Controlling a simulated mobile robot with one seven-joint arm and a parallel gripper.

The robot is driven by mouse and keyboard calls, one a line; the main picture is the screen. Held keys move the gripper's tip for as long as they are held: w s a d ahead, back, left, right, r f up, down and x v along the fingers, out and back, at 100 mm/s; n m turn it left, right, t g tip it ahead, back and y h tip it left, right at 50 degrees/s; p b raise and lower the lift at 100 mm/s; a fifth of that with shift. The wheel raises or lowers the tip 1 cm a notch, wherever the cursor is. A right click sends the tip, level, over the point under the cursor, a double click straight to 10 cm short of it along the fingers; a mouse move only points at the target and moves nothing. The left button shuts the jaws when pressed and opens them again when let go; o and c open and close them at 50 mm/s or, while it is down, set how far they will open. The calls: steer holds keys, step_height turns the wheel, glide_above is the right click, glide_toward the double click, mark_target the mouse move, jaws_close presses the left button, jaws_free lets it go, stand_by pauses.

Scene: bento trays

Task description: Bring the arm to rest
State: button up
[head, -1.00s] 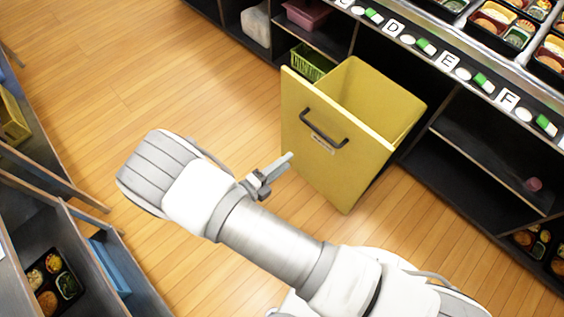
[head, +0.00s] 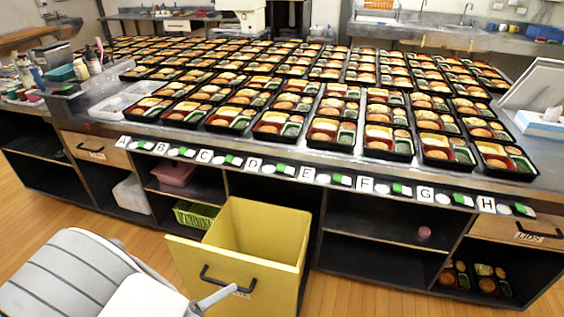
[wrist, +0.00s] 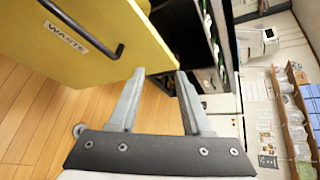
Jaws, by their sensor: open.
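My arm (head: 72,278) shows at the lower left of the head view, folded in front of the shelves. My gripper (wrist: 160,74) is open in the wrist view, its two grey fingers apart with nothing between them. In the head view only a grey finger shows at the bottom, in front of the yellow waste bin (head: 276,248). The bin is pulled out from under the counter. Its front, with a black handle and a WASTE label, also shows in the wrist view (wrist: 100,30), left of and beyond the fingers. Whether they touch it is unclear.
A long counter (head: 350,166) carries rows of filled bento trays, with letter cards A to H along its front edge. Shelves beneath hold a green basket (head: 196,215), a pink bin (head: 173,174) and several bento trays. Wooden floor (head: 40,218) lies clear at the left.

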steer(key=w+d+r+m+g+y+p, duration=0.25)
steer(key=d+r+m+g, duration=0.55)
steer(key=d+r+m, duration=1)
steer(key=s+d+r+m+t+y+p, duration=0.1)
steer(key=s+d+r+m+y+p, duration=0.1)
steer(key=s+d+r+m, duration=0.3)
steer(key=s+d+r+m+t+y+p, duration=0.2)
steer(key=s+d+r+m+y+p, duration=0.1)
steer(key=r+m, duration=1.1)
steer(key=s+d+m+y, duration=0.1)
steer(key=s+d+m, duration=0.1)
steer(key=m, duration=0.1)
steer(key=shift+d+r, duration=0.2)
steer(key=shift+r, duration=0.1)
